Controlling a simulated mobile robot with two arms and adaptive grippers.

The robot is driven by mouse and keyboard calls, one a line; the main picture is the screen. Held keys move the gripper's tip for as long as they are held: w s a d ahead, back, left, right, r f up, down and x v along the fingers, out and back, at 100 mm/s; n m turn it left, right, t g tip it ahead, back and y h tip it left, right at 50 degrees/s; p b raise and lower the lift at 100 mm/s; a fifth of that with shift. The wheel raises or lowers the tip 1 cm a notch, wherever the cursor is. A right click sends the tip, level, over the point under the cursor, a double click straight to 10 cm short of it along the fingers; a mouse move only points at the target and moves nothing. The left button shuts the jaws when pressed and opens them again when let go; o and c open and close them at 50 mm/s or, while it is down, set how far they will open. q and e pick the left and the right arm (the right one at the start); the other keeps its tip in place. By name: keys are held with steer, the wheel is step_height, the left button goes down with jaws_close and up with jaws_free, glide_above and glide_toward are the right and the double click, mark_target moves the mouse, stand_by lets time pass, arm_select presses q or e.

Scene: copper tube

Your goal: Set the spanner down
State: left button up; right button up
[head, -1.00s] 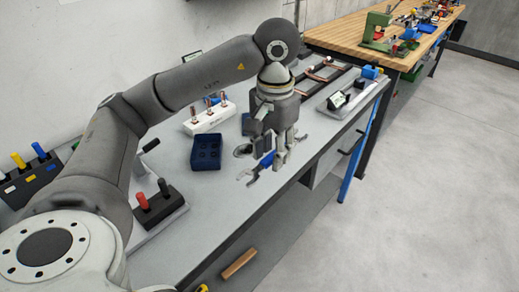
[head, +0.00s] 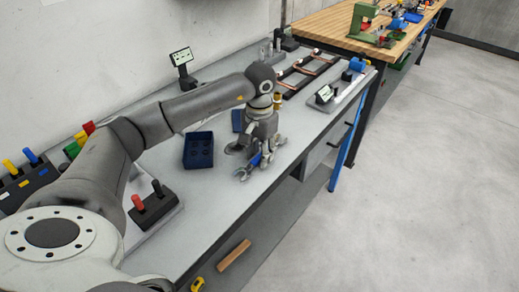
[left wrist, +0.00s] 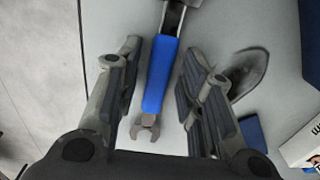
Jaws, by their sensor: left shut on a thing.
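The spanner (left wrist: 160,75) has a blue handle and grey metal ends. It lies between the fingers of my left gripper (left wrist: 161,85) in the left wrist view, with an open jaw toward the camera. In the head view the spanner (head: 255,160) shows partly behind the fingers of my left gripper (head: 263,158), low over the grey bench (head: 225,190) near its front edge. The gripper is shut on the blue handle. I cannot tell whether the spanner touches the bench. My right gripper is not in view.
A dark blue tray (head: 198,150) stands left of the gripper. A dark oval patch (left wrist: 250,70) lies beside the right finger. A base with red and black handles (head: 152,205) is nearer. A copper tube rack (head: 305,72) stands behind. Bare bench lies in front of the tray.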

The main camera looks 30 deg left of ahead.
arm_select(q)
steer(key=shift+f+b, duration=0.2)
steer(key=shift+b, duration=0.1)
steer(key=o, duration=1.1)
steer(key=shift+r, duration=0.1)
steer(key=shift+r+p, duration=0.3)
steer(key=shift+p, duration=0.1)
step_height(320, 180, up, 12)
steer(key=b, duration=0.2)
steer(key=shift+f, duration=0.15)
